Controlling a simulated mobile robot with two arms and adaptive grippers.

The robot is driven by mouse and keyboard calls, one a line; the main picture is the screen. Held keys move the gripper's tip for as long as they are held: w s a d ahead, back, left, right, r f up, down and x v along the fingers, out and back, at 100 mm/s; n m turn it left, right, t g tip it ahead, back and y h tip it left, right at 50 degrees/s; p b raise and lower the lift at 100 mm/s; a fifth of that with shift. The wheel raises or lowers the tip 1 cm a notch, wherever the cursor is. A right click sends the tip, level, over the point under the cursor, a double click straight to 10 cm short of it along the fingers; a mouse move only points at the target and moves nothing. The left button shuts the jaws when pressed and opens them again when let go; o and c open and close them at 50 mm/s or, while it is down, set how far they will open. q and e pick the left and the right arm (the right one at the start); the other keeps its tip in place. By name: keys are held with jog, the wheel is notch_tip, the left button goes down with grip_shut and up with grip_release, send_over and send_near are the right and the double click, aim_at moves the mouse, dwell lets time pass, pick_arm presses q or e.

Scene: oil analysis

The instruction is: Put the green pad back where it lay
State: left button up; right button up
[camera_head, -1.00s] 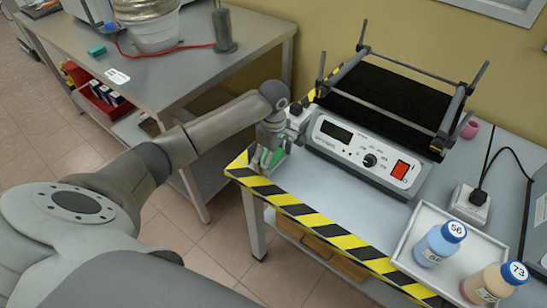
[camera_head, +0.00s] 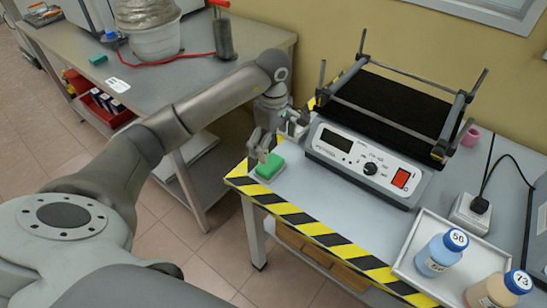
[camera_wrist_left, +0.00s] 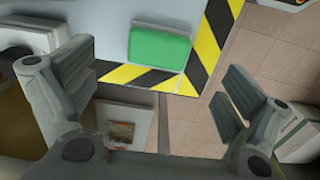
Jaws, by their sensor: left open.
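The green pad (camera_head: 269,166) lies flat on the grey table at its left end, just inside the yellow and black edge tape. In the left wrist view the green pad (camera_wrist_left: 160,47) lies ahead of the fingers, near the tape corner. My left gripper (camera_head: 262,147) is beside the pad on its far left side in the head view. In the left wrist view my left gripper (camera_wrist_left: 155,97) is wide open, with nothing between its fingers. My right gripper is not in view.
A shaker device (camera_head: 365,160) with a black platform stands right behind the pad. A white tray (camera_head: 408,262) holds a blue bottle (camera_head: 440,252) and a beige bottle (camera_head: 498,292) at the right. The table between pad and tray is clear. Another table (camera_head: 185,75) stands at the left.

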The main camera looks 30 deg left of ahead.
pick_arm(q)
jog(key=shift+r, duration=1.4)
